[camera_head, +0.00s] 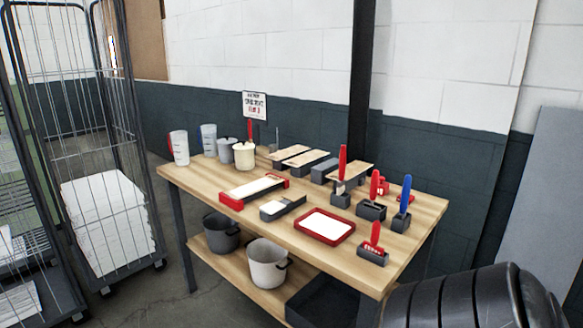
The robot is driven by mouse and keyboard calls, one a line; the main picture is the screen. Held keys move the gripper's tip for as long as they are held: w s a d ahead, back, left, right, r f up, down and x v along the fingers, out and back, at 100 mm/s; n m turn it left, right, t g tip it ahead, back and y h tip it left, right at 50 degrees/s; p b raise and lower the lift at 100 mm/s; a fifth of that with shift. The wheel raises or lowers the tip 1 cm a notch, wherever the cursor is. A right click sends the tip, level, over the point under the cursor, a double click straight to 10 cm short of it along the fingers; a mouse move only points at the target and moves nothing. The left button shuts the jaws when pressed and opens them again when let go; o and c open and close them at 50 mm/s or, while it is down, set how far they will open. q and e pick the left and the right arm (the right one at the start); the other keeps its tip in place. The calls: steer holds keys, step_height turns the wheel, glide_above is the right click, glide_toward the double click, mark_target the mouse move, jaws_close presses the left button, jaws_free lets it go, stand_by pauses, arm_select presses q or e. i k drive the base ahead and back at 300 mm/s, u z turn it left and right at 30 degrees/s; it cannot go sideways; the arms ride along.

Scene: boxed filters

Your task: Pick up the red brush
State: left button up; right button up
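Several red-handled tools stand on the wooden table; I cannot tell for sure which is the red brush. A tall red handle (342,162) rises from a dark holder (340,198). A shorter red handle (375,186) stands in a holder to its right, beside a blue-handled tool (405,192). Another red tool (375,236) sits upright in a dark holder (372,256) near the table's front right edge. Bristles are too small to make out. Neither of my grippers is in view.
The table (215,182) also holds a red-rimmed tray (325,226), pale blocks and pots. Its lower shelf bears buckets (267,264). A wire cage trolley (100,150) stands left. A dark post rises behind.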

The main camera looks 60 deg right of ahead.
mark_target(340, 185)
steer(key=z, duration=0.15)
steer(key=i, duration=1.45)
steer(key=z, duration=0.75)
